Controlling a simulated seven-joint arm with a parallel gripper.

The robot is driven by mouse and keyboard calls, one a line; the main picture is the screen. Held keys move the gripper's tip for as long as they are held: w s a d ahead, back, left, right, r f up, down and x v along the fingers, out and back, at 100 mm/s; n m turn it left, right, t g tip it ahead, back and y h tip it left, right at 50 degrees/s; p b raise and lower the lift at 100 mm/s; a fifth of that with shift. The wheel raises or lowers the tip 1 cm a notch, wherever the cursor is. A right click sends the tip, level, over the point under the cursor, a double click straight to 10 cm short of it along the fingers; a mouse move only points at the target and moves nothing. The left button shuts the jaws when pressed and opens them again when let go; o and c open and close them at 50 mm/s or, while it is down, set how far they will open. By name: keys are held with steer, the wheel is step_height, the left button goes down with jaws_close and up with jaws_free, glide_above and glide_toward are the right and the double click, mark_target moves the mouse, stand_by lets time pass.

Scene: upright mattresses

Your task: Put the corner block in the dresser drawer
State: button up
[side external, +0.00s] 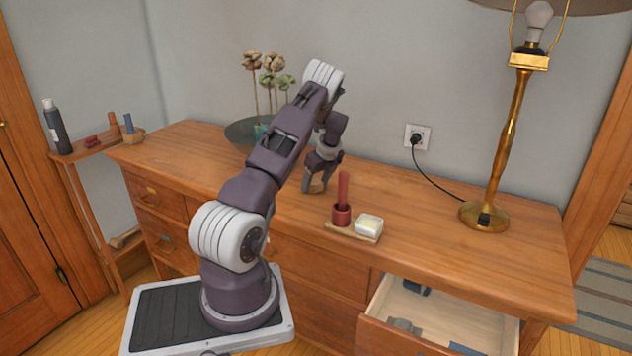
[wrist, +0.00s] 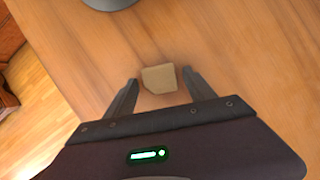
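The corner block (wrist: 159,79) is a small tan piece lying on the wooden dresser top. In the wrist view it sits between the tips of my two open fingers, with a visible gap on each side. My gripper (wrist: 154,88) points down at it; in the side view my gripper (side external: 317,186) is low over the dresser top (side external: 430,235), and its fingers mostly hide the block. The dresser drawer (side external: 445,310) at the front right is pulled open. A few dark grey-blue items lie inside it, and part of its floor is bare.
A brass lamp (side external: 510,130) stands at the right end. A dark bowl (side external: 243,131) with dried flowers is behind my arm. The dresser top between candle and lamp is clear.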

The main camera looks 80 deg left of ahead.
steer(key=v, duration=1.3)
steer(key=w+d+r+n+t+h, duration=0.1)
steer(key=w+d+r+n+t, duration=0.15)
steer(key=d+r, duration=0.5)
steer(key=w+d+r+n+t, duration=0.1)
steer(key=w+d+r+n, duration=0.2)
steer(key=d, duration=0.8)
steer(key=s+d+r+n+t, duration=0.1)
steer(key=s+d+r, duration=0.1)
steer(key=d, duration=0.6)
steer(key=s+d+r+n+t+h, duration=0.1)
steer(key=s+d+r+n, duration=0.1)
steer(key=s+d, duration=0.3)
steer(key=s+d+r+n+t+h, duration=0.1)
steer(key=s+d+r+n, duration=0.1)
steer(key=d, duration=0.9)
steer(key=shift+s+r, duration=0.2)
steer(key=shift+s, duration=0.6)
steer(key=shift+o, duration=0.6)
steer(key=s+d+f+n+h, duration=0.1)
steer(key=s+d+f+n, duration=0.2)
steer(key=s+d, duration=0.3)
steer(key=s+t, duration=0.1)
steer(key=s, duration=0.1)
steer(key=shift+s, duration=0.3)
steer(key=shift+d, duration=0.1)
